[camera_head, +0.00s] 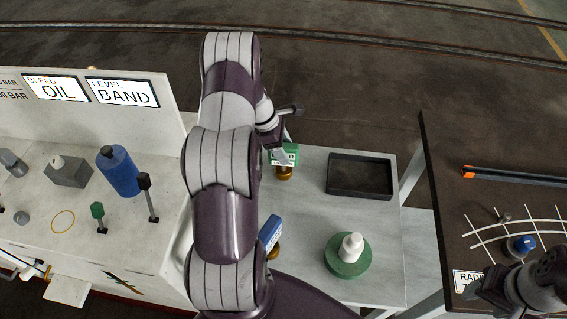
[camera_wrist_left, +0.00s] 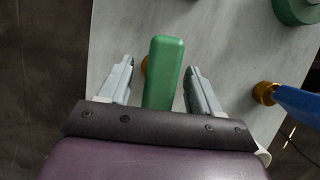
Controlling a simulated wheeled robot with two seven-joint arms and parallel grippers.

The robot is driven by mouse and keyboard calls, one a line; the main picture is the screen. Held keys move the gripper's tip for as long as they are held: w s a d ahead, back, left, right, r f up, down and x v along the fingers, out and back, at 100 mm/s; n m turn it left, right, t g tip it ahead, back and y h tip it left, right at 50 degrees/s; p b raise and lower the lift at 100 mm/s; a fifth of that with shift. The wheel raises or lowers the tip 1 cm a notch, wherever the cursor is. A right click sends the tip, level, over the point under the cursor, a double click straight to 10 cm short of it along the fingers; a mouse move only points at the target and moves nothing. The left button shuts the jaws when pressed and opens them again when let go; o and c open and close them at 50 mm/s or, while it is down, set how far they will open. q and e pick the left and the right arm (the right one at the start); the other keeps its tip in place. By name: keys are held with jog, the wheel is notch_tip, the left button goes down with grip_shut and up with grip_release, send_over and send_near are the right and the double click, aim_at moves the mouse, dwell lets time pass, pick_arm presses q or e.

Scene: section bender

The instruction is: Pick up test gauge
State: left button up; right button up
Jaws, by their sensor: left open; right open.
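A green gauge-like block (camera_head: 286,152) with a white label and a brass base (camera_head: 284,173) stands at the back left of the light grey table (camera_head: 315,215). My left gripper (camera_head: 279,148) is at this block. In the left wrist view the green block (camera_wrist_left: 164,72) is between the two open fingers of my left gripper (camera_wrist_left: 158,85), with a gap on each side. A similar blue block (camera_head: 270,232) is nearer, partly hidden by my left arm; it also shows in the left wrist view (camera_wrist_left: 298,104). My right gripper (camera_head: 478,290) is open at the lower right.
A dark empty tray (camera_head: 360,176) lies at the table's back right. The white bench (camera_head: 130,235) with levers and a blue cylinder is left; a dark table (camera_head: 450,235) is right.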

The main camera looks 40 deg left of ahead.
pick_arm(q)
jog(key=shift+r, duration=0.1)
grip_shut()
